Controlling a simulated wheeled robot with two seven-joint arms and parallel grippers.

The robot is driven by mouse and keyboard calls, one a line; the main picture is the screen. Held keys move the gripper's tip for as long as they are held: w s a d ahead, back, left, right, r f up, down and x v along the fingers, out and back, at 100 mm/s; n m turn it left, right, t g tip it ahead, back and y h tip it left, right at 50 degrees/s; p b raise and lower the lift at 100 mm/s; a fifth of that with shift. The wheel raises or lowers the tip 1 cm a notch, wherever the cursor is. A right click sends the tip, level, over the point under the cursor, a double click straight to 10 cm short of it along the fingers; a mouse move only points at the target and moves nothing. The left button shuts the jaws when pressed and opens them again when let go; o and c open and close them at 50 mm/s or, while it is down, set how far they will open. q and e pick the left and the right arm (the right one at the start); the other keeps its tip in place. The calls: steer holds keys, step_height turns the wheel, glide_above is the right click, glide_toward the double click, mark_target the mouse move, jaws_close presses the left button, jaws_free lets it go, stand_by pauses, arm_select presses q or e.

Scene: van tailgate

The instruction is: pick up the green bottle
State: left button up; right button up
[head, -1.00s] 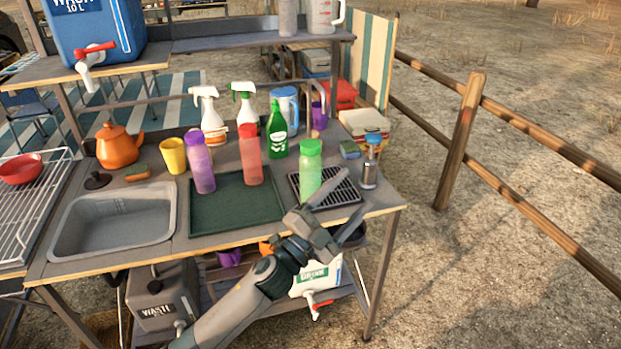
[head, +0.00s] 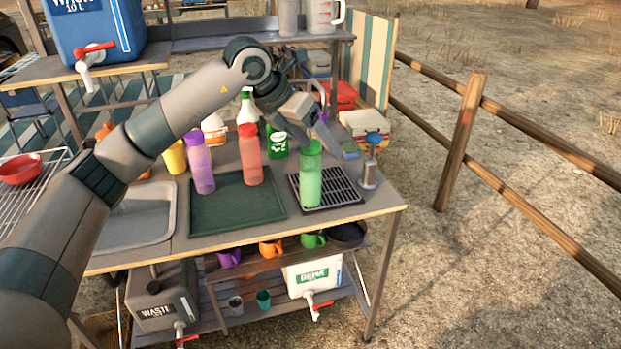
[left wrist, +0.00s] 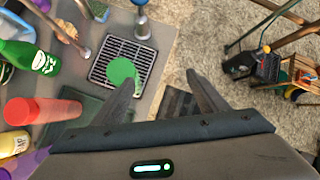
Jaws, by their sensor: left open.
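The light green bottle (head: 310,180) with a green cap stands upright on a black drain grid (head: 345,190) at the right of the counter. In the left wrist view I look down on the green bottle (left wrist: 122,70), and its round cap lies close by the left fingertip. My left gripper (head: 318,122) is open and empty, above and just behind the bottle in the head view. In the left wrist view the gripper (left wrist: 160,82) has its fingers spread, with ground showing between them. A darker green soap bottle (head: 277,141) stands further back, partly hidden. My right gripper is not in view.
A red bottle (head: 250,158) and a purple bottle (head: 200,165) stand at the back of a dark green mat (head: 235,208). A metal dispenser with a blue top (head: 371,160) stands right of the grid. The counter's front right edge is clear.

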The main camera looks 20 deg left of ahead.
mark_target(309, 156)
arm_select(q)
steer(key=w+a+r+n+y, duration=0.1)
steer(key=a+r+y, duration=0.1)
steer(key=a, duration=0.4)
steer(key=shift+a+r+t+y, duration=0.15)
steer(key=shift+r+t+y, duration=0.15)
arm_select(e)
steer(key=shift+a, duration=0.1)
arm_select(q)
steer(key=p+x, duration=0.3)
steer(key=x, duration=0.9)
steer(key=shift+f+p, duration=0.15)
steer(key=shift+p, duration=0.25)
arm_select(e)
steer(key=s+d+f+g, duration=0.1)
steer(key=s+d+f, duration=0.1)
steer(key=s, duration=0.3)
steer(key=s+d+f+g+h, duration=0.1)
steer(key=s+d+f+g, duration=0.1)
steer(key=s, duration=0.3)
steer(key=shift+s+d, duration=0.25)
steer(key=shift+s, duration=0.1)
arm_select(q)
steer(key=shift+d+f, duration=0.1)
steer(key=shift+d, duration=0.1)
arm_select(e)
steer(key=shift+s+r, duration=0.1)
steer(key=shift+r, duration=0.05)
